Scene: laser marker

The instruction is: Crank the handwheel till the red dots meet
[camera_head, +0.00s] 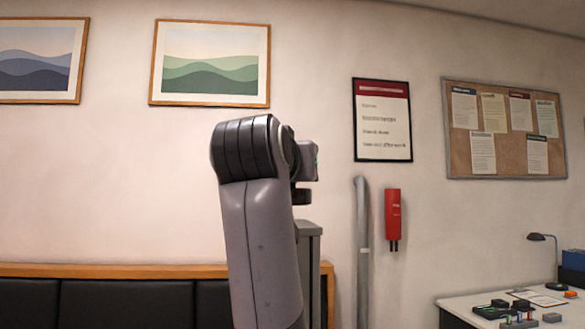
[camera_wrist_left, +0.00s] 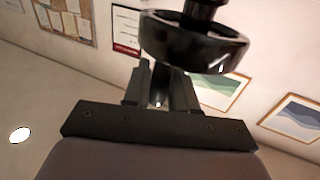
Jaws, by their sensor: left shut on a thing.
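The black handwheel (camera_wrist_left: 190,45) fills the upper middle of the left wrist view, with its hub and shaft at the top edge. My left gripper (camera_wrist_left: 160,92) is just below its rim in that view. Its two fingers stand on either side of a dark part below the wheel, probably its crank handle, and are shut on it. The contact is dark and partly hidden. In the head view one of my arms rises in the middle and hides what is behind it. No red dots show in either view. My right gripper is not in view.
A grey upright housing (camera_head: 310,250) stands partly behind my arm. A grey pipe (camera_head: 362,250) and a red wall unit (camera_head: 393,215) are to its right. A white desk (camera_head: 460,307) with a lamp and small items is at lower right. A dark padded bench (camera_head: 110,300) lines the left wall.

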